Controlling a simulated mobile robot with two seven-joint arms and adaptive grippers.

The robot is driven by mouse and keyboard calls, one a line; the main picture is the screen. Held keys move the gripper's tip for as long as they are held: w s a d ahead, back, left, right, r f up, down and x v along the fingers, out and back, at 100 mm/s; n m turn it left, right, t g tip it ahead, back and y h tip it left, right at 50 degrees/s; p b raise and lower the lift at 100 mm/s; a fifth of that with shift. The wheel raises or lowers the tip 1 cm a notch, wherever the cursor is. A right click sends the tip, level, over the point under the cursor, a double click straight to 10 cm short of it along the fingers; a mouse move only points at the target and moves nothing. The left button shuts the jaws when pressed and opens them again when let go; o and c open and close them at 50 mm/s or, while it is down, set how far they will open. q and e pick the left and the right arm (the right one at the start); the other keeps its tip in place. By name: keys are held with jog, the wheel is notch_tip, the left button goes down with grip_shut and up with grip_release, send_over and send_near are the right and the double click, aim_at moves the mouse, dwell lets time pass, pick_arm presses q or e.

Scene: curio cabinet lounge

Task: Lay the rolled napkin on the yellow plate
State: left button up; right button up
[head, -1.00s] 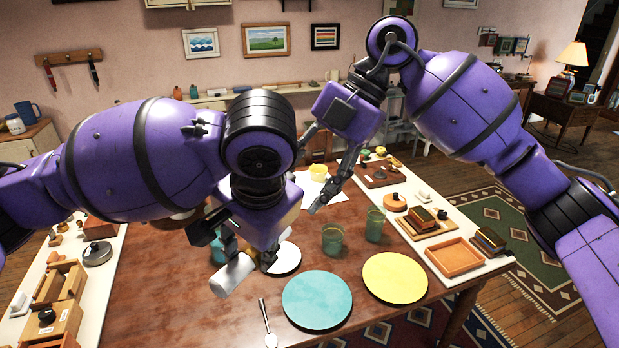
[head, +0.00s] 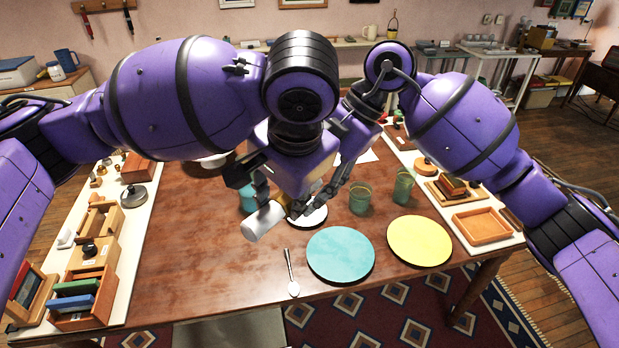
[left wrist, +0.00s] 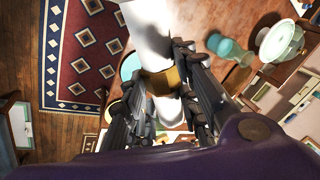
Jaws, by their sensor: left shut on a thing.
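The rolled napkin (head: 264,222) is white, and in the left wrist view it (left wrist: 148,32) has a gold band around it. My left gripper (head: 276,202) is shut on it, and the wrist view shows the fingers (left wrist: 165,95) on both sides of the band. The napkin is held tilted above the table, left of the plates. The yellow plate (head: 420,244) lies flat and empty near the table's front right edge. My right gripper (head: 330,196) hangs behind and right of the left one, partly hidden; its fingers are not clear.
A teal plate (head: 340,256) lies between the napkin and the yellow plate. A spoon (head: 291,275) lies left of it. Two green glasses (head: 360,199) (head: 403,187) stand behind the plates. A wooden tray (head: 482,228) is at the right. The table's front left is clear.

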jog(key=shift+c, duration=0.3)
jog(key=c, duration=1.1)
pick_arm(q)
jog(key=o, duration=1.2)
pick_arm(e)
jog(key=shift+c, duration=0.2)
pick_arm(q)
jog(key=shift+o, duration=0.2)
pick_arm(e)
grip_shut()
